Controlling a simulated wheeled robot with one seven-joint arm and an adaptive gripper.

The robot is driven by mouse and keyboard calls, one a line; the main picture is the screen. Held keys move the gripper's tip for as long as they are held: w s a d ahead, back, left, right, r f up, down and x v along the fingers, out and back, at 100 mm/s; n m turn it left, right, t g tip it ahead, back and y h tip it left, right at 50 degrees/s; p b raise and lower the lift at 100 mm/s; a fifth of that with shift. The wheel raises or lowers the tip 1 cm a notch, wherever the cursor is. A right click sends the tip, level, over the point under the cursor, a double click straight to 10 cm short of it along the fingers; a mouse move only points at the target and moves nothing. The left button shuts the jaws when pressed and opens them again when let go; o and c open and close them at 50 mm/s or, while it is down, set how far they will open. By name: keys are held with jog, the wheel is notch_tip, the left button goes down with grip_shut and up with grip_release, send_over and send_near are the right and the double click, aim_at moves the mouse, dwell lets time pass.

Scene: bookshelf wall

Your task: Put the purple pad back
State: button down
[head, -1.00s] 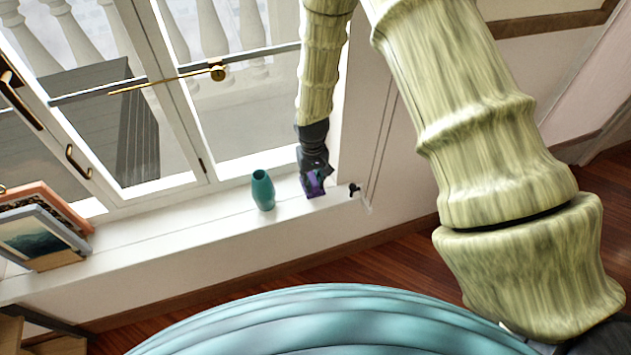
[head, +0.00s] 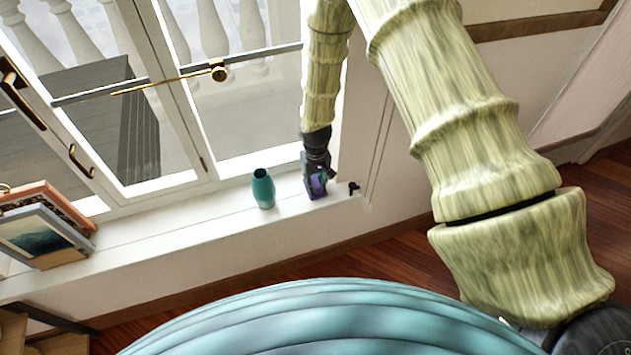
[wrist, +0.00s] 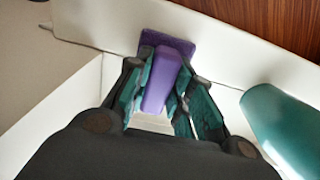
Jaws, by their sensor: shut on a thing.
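The purple pad (head: 317,193) is at the right end of the white window sill, partly hidden by my gripper (head: 316,182) in the head view. In the wrist view, my gripper (wrist: 160,92) is shut on the purple pad (wrist: 162,75), with a finger on each side of its narrow part. The pad's wider flat end reaches beyond the fingertips, towards the sill's edge. I cannot tell whether the pad rests on the sill or is just above it.
A teal vase (head: 263,189) stands on the sill (head: 200,214) left of my gripper, and shows at the right in the wrist view (wrist: 285,125). A small black fitting (head: 354,188) is right of the pad. Framed pictures (head: 45,228) lean at the sill's left end.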

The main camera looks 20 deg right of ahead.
aim_at(315, 181)
jog(key=c, duration=1.3)
grip_release()
jog(key=shift+o, duration=0.2)
jog(key=shift+r, duration=0.1)
jog(key=shift+r+b, duration=1)
jog(key=shift+r, duration=5)
jog(key=s+d+f, duration=0.1)
jog(key=s+f, duration=0.8)
jog(key=s, duration=0.4)
jog(key=s+d+f, duration=0.1)
jog(key=s+f, duration=0.8)
jog(key=s, duration=0.3)
jog(key=s+d+f, duration=0.1)
jog(key=s, duration=1)
jog(key=shift+d+f+m, duration=0.2)
jog(key=shift+f+m, duration=0.05)
jog(key=shift+m, duration=0.15)
